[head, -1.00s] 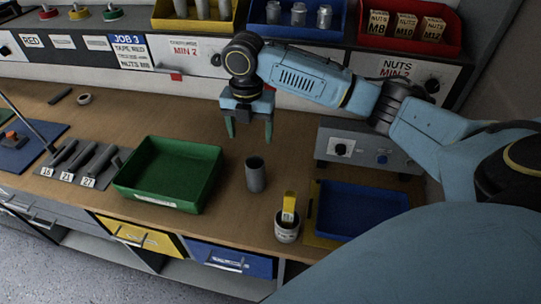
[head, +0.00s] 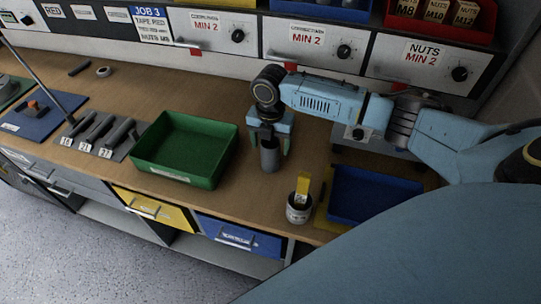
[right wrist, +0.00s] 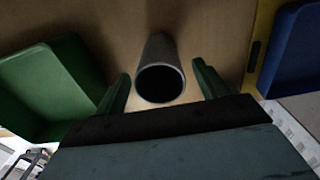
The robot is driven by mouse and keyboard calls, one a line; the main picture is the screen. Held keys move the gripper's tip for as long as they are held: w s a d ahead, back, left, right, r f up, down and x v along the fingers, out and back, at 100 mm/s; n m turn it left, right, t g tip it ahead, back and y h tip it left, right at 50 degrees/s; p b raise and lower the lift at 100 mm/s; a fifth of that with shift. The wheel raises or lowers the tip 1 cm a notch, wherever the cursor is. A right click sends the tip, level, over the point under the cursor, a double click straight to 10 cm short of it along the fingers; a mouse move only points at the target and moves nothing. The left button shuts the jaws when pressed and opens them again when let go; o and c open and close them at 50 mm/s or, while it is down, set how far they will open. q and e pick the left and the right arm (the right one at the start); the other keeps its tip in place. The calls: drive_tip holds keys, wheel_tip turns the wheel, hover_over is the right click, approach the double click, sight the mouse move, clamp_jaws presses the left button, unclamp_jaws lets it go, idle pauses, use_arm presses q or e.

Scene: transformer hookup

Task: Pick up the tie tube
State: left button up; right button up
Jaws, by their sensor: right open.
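The tie tube is a grey, hollow, upright cylinder (head: 269,155) on the wooden bench, right of the green tray. My right gripper (head: 268,146) is directly over it, pointing down, with its fingers at the tube's upper part. In the right wrist view the tube (right wrist: 160,70) shows its dark open mouth between the two green fingertips (right wrist: 160,84). The fingers are open, with a gap on each side of the tube. My left gripper is not in view.
A green tray (head: 146,158) stands left of the tube. Wrench-like tools (head: 100,134) lie further left. Labelled drawers (head: 310,40) line the back.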

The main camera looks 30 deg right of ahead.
drive_tip(key=shift+f, duration=0.15)
drive_tip(key=c, duration=1.3)
drive_tip(key=shift+o, duration=0.2)
